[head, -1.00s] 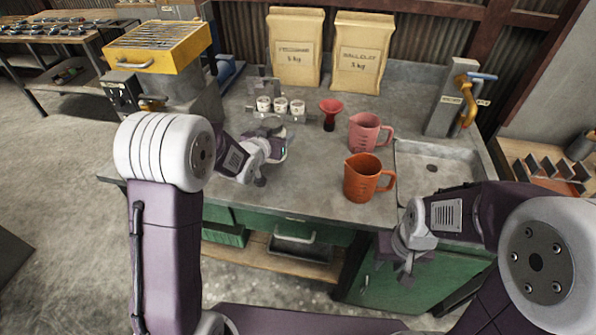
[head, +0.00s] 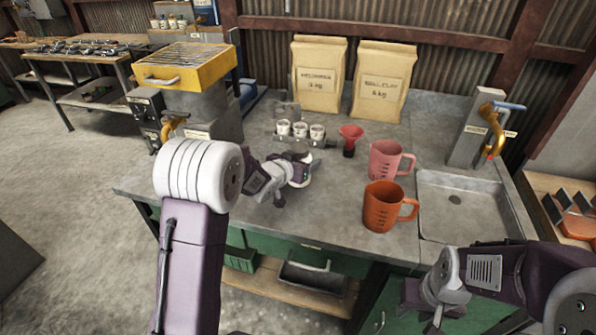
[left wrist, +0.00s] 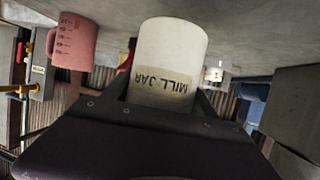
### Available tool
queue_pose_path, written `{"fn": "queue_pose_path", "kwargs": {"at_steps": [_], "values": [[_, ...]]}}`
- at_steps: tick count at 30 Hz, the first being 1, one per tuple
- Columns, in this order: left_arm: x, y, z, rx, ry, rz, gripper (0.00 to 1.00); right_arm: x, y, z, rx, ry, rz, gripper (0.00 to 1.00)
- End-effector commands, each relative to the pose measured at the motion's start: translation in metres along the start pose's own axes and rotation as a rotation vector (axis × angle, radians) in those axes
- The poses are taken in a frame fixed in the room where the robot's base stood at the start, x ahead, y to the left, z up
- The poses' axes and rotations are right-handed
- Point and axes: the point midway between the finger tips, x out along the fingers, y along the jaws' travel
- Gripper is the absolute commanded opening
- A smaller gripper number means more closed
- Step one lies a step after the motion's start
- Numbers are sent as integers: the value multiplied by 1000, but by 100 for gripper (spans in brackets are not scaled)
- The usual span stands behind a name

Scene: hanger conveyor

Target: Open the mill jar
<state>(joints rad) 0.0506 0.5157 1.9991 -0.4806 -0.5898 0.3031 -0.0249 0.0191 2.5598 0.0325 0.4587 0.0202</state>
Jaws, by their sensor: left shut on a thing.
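The mill jar (left wrist: 167,62), white with a beige band lettered MILL JAR, appears upside down in the left wrist view. It sits between the fingers of my left gripper (left wrist: 160,108), which is shut on it. In the head view, my left gripper (head: 297,180) is over the workbench in front of the white cups, and only a small part of the jar (head: 306,173) shows. The jar's lid end is not clearly seen. My right gripper (head: 430,305) is empty-looking, low in front of the bench's front edge, apart from the jar; its finger gap is unclear.
An orange jug (head: 384,208) and a pink jug (head: 385,160) stand right of the left gripper. Behind are a red funnel (head: 351,134), white cups (head: 300,131) and two paper sacks (head: 381,82). A sink (head: 465,195) is at right, a yellow-topped machine (head: 183,68) at left.

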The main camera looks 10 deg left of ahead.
Motion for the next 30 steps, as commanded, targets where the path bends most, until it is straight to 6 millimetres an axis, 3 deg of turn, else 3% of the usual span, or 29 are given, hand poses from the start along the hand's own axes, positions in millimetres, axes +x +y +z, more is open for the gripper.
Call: {"fn": "queue_pose_path", "kwargs": {"at_steps": [3, 9, 16, 27, 28, 30], "values": [[4, -14, 5, 0, 5, -1, 0, -1, 0, 0, 0, 0, 0, 36], [6, -16, 10, 1, 6, 2, 0, 0, 0, 0, 0, 0, 0, 36], [20, -16, 43, -1, 4, 1, 0, 9, 0, 1, 0, 0, 0, 36], [21, -16, 48, 2, 7, 1, 0, 12, 0, 1, 0, 0, 0, 36], [21, -16, 49, 1, 3, 1, 70, 12, 0, 1, 0, 0, 0, 36], [21, -16, 48, 1, 3, 1, 89, 11, 0, 1, 0, 0, 0, 36]]}}
